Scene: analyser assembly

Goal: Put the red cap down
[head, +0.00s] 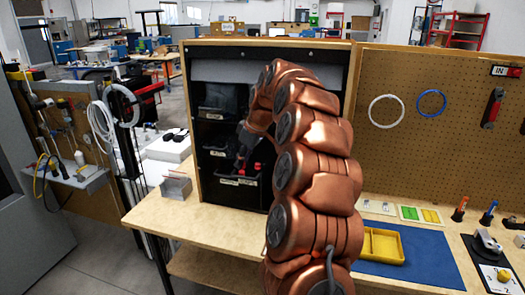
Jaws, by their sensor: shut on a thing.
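My gripper (241,164) is at the dark shelf unit (196,130), in front of its lower bins. It is small and dark in the head view, and its fingertips are hard to make out against the black interior. Small red spots show at the fingertips; one, a red piece (257,167), is probably the red cap. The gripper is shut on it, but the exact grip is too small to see. A black bin (240,181) with a pale label lies just below the gripper. My copper arm hides the right part of the shelf.
A yellow tray (383,246) sits on a blue mat (430,262) to the right. A metal holder (176,188) stands on the bench at left. A pegboard (440,140) with rings rises behind the right side. The bench left of my arm is mostly clear.

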